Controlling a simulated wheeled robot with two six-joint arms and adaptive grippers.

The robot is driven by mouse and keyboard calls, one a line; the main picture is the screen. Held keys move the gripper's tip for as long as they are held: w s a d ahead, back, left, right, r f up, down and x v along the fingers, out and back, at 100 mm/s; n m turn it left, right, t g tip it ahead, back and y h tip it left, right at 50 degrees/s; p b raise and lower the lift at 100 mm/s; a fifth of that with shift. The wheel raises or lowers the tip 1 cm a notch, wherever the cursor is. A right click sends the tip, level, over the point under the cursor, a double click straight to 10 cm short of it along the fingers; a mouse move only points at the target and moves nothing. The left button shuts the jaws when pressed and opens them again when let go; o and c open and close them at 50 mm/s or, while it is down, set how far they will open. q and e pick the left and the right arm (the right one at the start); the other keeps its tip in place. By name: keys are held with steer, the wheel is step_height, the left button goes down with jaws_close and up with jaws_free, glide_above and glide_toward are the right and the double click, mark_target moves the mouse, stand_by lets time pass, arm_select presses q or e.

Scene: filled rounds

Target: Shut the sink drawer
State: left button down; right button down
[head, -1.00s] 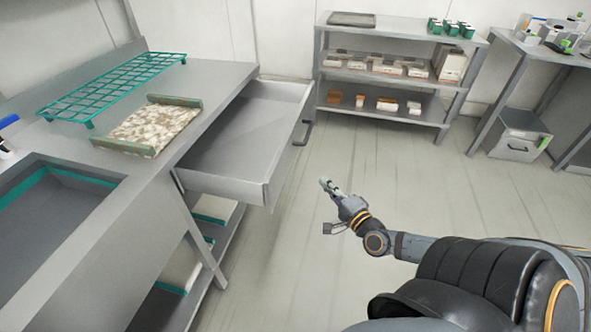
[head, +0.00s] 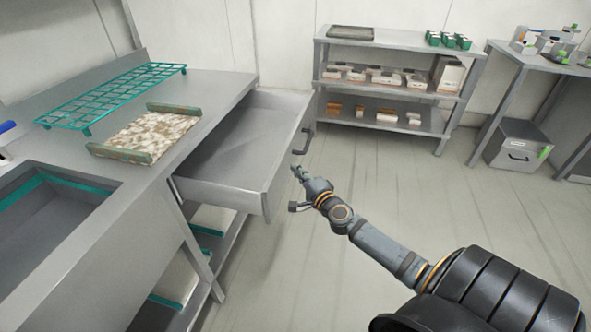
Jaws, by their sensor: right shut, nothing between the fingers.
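The sink drawer (head: 236,150) is a grey metal drawer under the counter beside the sink. It stands pulled well out and looks empty. Its dark handle (head: 307,139) is on the outer side of the drawer front. My right gripper (head: 298,171) is shut and empty, just off the drawer front, below and slightly left of the handle in the picture. I cannot tell whether it touches the drawer front. My left gripper is not in view.
The counter holds a teal wire rack (head: 112,94) and a speckled tray (head: 150,135) with green ends. The sink basin (head: 50,220) is at the lower left. A shelf unit (head: 395,60) stands at the back. The floor (head: 400,190) right of the drawer is clear.

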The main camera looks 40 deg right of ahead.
mark_target(220, 168)
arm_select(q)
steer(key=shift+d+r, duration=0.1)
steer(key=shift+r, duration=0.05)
arm_select(e)
steer(key=shift+w+a, duration=0.2)
steer(key=shift+w, duration=0.05)
